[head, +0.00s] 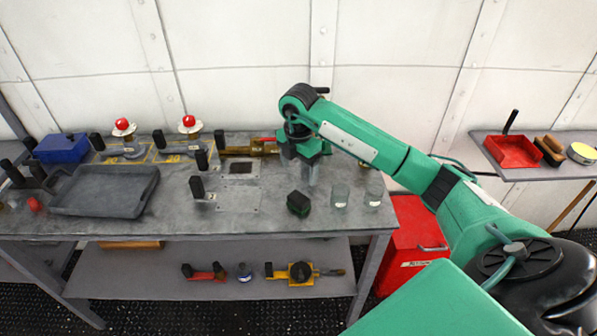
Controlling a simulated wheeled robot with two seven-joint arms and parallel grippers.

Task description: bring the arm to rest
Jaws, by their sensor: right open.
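My right arm (400,160), green with black joints, reaches in from the right over the workbench (240,222). My right gripper (300,172) points down above the right part of the bench top. Its grey fingers look apart, with nothing seen between them. A dark green and black block (299,204) sits on the bench just in front of the gripper, apart from it in the picture. Two clear glasses, one (340,196) nearer the gripper and one (374,193) by the bench's right end, stand to its right. My left gripper is not in the view.
A grey tray (62,207) lies on the left, with a blue box (62,149) behind it. Two red-topped fittings (122,126) (190,122) stand at the back. A red cabinet (408,225) stands right of the bench. A shelf (480,160) at right holds a red dustpan (512,151).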

